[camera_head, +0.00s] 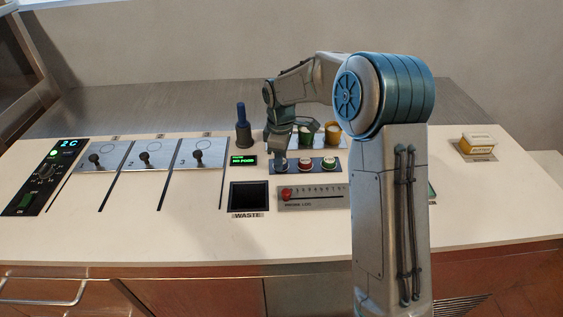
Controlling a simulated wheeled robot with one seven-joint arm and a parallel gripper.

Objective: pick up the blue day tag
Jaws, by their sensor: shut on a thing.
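My gripper (281,158) points down at the left end of a small grey tray of round day tags (316,172). It is shut on the tag at that left place, the blue day tag (281,167). The fingers cover most of this tag, so its colour barely shows. The tag is at tray level; I cannot tell whether it is clear of the tray. A red tag (305,165) and a green tag (328,164) sit to its right, apart from my fingers.
Behind the tray stand a green container (305,134) and a yellow one (332,132). A blue-handled probe (241,120) stands upright at left. The waste opening (249,196) and a probe log strip (313,197) lie in front. A yellow box (478,143) sits far right. My arm hides the counter's right-middle.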

